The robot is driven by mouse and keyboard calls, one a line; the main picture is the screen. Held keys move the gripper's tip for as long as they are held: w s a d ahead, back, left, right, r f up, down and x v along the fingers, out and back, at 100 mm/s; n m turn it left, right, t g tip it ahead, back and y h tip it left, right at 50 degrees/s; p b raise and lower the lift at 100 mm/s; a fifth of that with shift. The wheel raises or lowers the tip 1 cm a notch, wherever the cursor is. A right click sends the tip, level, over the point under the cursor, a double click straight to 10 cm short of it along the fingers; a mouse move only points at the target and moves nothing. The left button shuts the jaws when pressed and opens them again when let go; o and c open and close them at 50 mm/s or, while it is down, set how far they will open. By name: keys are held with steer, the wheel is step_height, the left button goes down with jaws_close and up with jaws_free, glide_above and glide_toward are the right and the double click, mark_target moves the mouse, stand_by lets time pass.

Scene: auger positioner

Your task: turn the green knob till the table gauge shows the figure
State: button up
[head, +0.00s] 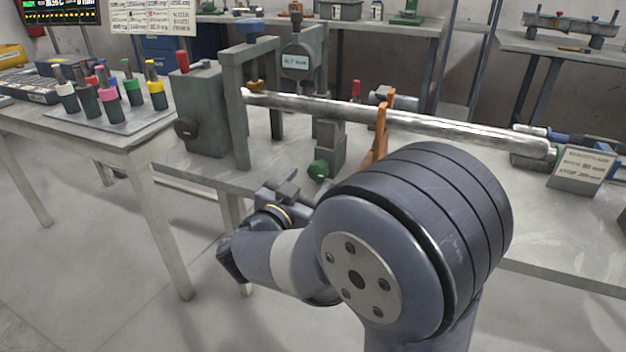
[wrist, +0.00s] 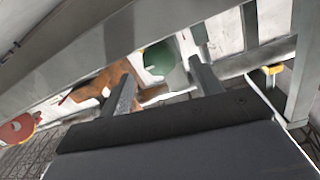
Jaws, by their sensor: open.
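The green knob (head: 318,169) sticks out at the base of a grey block below the long metal rod (head: 430,122). In the wrist view the green knob (wrist: 160,57) shows ahead, between the fingertips and beyond them, with no clear contact. My gripper (wrist: 162,72) is open and empty. In the head view my gripper (head: 300,193) is just left of and below the knob, partly hidden by my own arm.
An orange bracket (head: 381,130) supports the rod close right of the knob. A slanted sign (head: 583,168) sits right. A side table (head: 140,133) holds several coloured-capped tools.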

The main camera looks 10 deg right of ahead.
mark_target(315, 174)
steer(key=shift+b+x, duration=0.3)
steer(key=shift+x, duration=1.4)
steer(key=shift+c, duration=0.3)
steer(key=c, duration=0.9)
